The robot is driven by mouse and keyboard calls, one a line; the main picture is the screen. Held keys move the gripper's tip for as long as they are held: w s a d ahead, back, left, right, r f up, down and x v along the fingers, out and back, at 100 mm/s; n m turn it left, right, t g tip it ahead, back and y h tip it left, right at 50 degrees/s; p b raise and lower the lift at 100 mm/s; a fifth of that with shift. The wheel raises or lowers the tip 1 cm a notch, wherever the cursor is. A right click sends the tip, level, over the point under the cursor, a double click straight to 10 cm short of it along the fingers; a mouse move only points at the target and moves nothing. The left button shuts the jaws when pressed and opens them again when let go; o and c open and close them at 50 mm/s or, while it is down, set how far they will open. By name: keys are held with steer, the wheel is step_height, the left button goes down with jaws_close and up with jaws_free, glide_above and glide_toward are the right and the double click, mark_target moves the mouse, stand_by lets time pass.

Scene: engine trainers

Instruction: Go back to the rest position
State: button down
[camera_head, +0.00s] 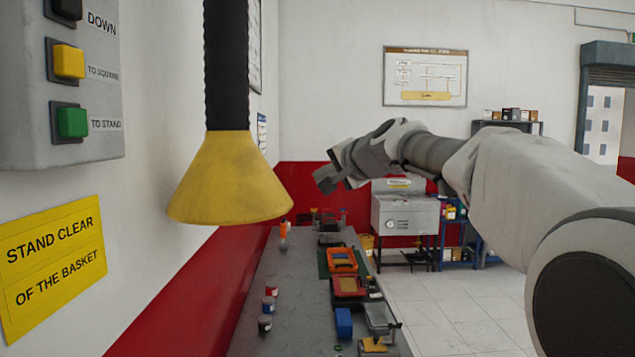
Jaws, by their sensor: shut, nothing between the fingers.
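My gripper (327,179) is at the end of my arm, which reaches in from the right side of the view. It is raised above the far part of the long grey bench (290,300), to the right of the yellow cone-shaped hood (230,185). Its fingers point down and left, look closed and hold nothing. It is apart from the bench and from the hood. The fingertips are small and dark here.
A control box (25,120) with yellow and green buttons and a yellow sign (52,262) are on the left wall. The bench bears an orange tray (342,260), a blue box (344,323) and small jars (269,304). A grey cabinet (405,215) stands beyond. Tiled floor at right is clear.

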steer(key=s+d+f+n+g+h, duration=0.2)
steer(key=s+d+f, duration=0.2)
steer(key=s+f, duration=0.5)
steer(key=s+d+f+n+g+h, duration=0.2)
steer(key=s+d+f, duration=0.3)
steer(key=s, duration=1.2)
steer(key=s+d+f+n+g+h, duration=0.3)
steer(key=s+d+f, duration=0.1)
steer(key=s+f, duration=0.9)
steer(key=shift+d+f+n, duration=0.15)
steer(key=shift+d+n, duration=0.25)
steer(key=shift+s, duration=0.1)
